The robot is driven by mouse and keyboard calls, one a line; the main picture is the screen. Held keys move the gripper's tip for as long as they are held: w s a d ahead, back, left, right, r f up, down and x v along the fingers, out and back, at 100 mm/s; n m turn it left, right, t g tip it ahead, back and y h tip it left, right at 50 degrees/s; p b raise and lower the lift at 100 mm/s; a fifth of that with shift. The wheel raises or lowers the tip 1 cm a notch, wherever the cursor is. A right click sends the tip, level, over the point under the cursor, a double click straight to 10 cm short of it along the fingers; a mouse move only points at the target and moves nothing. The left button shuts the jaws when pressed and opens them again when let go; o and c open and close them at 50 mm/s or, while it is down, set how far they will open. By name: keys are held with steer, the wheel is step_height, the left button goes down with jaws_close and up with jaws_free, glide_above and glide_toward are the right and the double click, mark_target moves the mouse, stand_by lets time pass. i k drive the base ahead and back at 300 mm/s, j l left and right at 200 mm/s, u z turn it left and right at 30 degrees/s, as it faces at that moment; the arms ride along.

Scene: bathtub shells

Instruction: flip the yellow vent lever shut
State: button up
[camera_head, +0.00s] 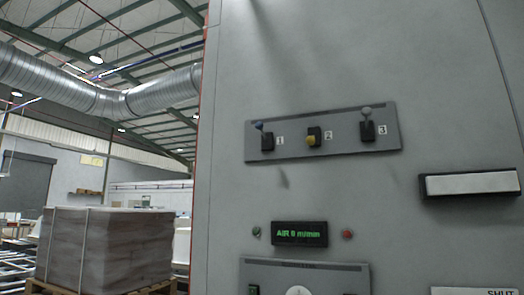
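The yellow lever (311,140) is at the middle of a grey switch plate (290,148) on the tall grey cabinet wall. Its knob sits low on its black base, beside the label 2, so it points down or toward me. A blue lever (259,126) at label 1 points up on the left. A grey lever (366,114) at label 3 points up on the right. My gripper is not in view.
A green-lit display (299,233) reading AIR, apparently 0 m/min, is below the plate, with a red button (347,234) beside it. A white-fronted bar (472,183) juts out at right. A partly cut-off sign (474,291) reads SHUT. A wrapped pallet load (105,248) stands at left.

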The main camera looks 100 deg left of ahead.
mark_target(310, 140)
steer(key=u, duration=2.15)
